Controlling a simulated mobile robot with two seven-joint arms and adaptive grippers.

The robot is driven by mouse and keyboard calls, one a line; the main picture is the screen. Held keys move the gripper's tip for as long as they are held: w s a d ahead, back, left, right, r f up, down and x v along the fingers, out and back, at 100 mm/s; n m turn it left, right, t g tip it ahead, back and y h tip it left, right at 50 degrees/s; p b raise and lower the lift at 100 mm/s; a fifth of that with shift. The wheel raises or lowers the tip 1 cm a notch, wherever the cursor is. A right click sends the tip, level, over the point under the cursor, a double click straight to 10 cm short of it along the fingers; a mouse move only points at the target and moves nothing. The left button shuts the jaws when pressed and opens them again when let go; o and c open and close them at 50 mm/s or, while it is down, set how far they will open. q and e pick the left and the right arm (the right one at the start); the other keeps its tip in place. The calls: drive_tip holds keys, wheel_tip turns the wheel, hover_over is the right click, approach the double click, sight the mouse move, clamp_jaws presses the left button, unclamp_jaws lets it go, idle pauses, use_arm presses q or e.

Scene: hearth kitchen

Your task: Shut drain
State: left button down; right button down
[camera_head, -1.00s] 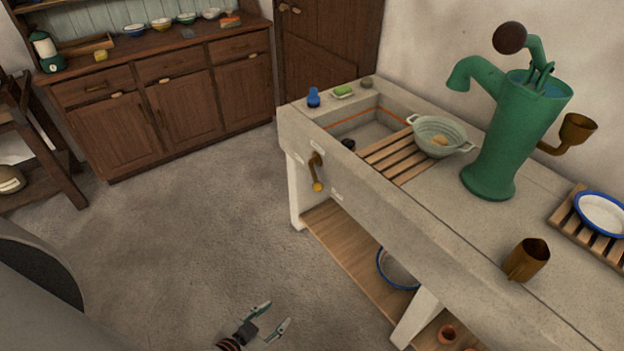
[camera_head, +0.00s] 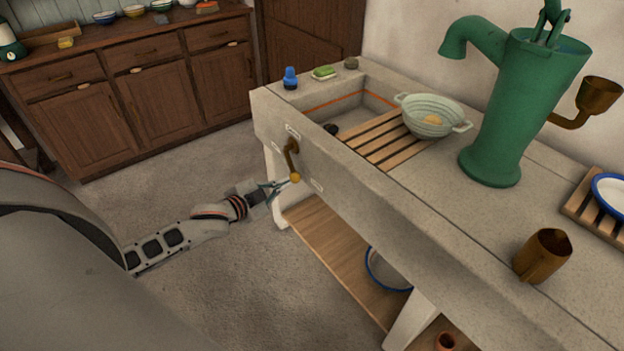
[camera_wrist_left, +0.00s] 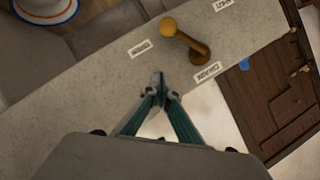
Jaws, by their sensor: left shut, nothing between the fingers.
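The drain lever (camera_head: 292,158) is a brown metal handle with a yellow knob on the front face of the stone sink (camera_head: 340,180). It hangs down, its knob tilted slightly right. Small white labels sit around its pivot. In the left wrist view the lever (camera_wrist_left: 186,43) shows its round knob and pivot beyond my fingertips. My left gripper (camera_head: 284,186) is shut and empty, close beside the knob at its lower left; in the left wrist view the gripper (camera_wrist_left: 159,88) is apart from the lever. The sink's dark drain plug (camera_head: 331,129) is partly visible inside the basin. My right gripper is out of view.
A wooden rack (camera_head: 385,138) and a pale green colander (camera_head: 430,118) cover part of the basin. A green pump (camera_head: 500,110) and a brown mug (camera_head: 543,256) stand on the counter. A lower shelf (camera_head: 335,250) is under the sink. Floor left of the sink is clear.

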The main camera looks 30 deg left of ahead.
use_arm(q)
drive_tip(key=shift+a+r, duration=0.1)
drive_tip(key=shift+r, duration=0.05)
drive_tip(key=shift+w, duration=0.15)
drive_tip(key=b+x, duration=0.2)
drive_tip(key=x, duration=0.7)
drive_tip(key=shift+w+f, duration=0.3)
drive_tip(key=shift+w+a+f+b, duration=0.1)
drive_tip(key=shift+a+f+b, duration=0.5)
drive_tip(key=shift+f, duration=0.4)
drive_tip(key=shift+a+f, duration=0.35)
drive_tip(key=shift+a, duration=0.25)
